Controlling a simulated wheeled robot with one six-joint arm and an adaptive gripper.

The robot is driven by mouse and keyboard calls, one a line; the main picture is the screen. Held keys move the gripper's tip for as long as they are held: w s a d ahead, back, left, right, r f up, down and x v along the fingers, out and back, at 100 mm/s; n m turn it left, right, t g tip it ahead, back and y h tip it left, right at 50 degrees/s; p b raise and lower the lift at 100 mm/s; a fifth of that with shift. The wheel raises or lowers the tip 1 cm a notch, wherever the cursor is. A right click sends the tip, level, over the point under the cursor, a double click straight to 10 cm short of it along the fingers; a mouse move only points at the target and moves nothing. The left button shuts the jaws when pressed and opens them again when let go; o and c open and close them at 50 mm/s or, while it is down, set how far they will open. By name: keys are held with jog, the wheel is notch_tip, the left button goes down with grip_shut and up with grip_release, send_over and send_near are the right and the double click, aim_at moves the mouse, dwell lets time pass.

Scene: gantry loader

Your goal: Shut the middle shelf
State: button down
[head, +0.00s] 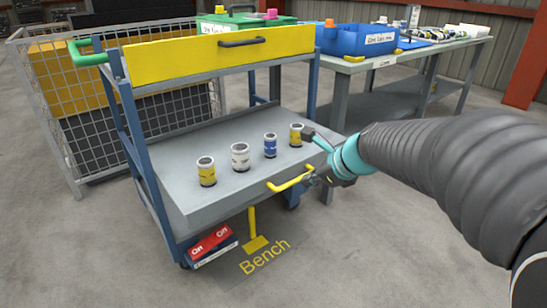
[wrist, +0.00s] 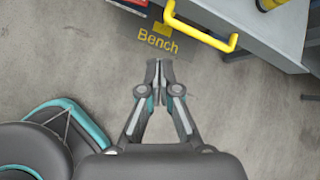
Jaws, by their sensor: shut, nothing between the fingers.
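The middle shelf (head: 175,150) is a grey tray on a blue-framed trolley, slid out toward me. A yellow handle (head: 290,182) is on its front edge, and this handle also shows in the wrist view (wrist: 200,34). On the shelf stand a yellow can (head: 206,174), a white can (head: 240,158), a blue can (head: 270,147) and another yellow can (head: 296,136), all upright. My gripper (head: 310,180) is beside the right end of the handle in the head view. In the wrist view my gripper (wrist: 159,68) is shut and empty, apart from the handle, over bare floor.
Above the shelf is a yellow panel (head: 205,55) with a dark handle. A mesh cage (head: 120,130) stands left. A table (head: 360,66) with a blue bin (head: 350,40) stands behind right. Floor in front is clear.

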aim_at(278, 175)
jog(key=w+a+f+m+b, duration=0.1)
jog(key=w+f, duration=0.2)
jog(key=w+f+m, duration=0.2)
jog(key=w+f, duration=0.1)
jog(key=w, duration=0.1)
jog(key=w+a+f+m+b, duration=0.1)
jog(key=w+f+m, duration=0.1)
jog(key=w+f, duration=0.1)
jog(key=shift+w+a+t+b, duration=0.3)
jog(key=shift+w+t+b, duration=0.05)
jog(key=shift+w+t, duration=0.1)
jog(key=shift+w+a+r, duration=0.2)
jog(key=shift+w+a, duration=0.45)
jog(key=shift+w, duration=0.35)
jog(key=shift+w+a, duration=0.4)
jog(key=shift+w, duration=0.25)
jog(key=shift+p, duration=0.3)
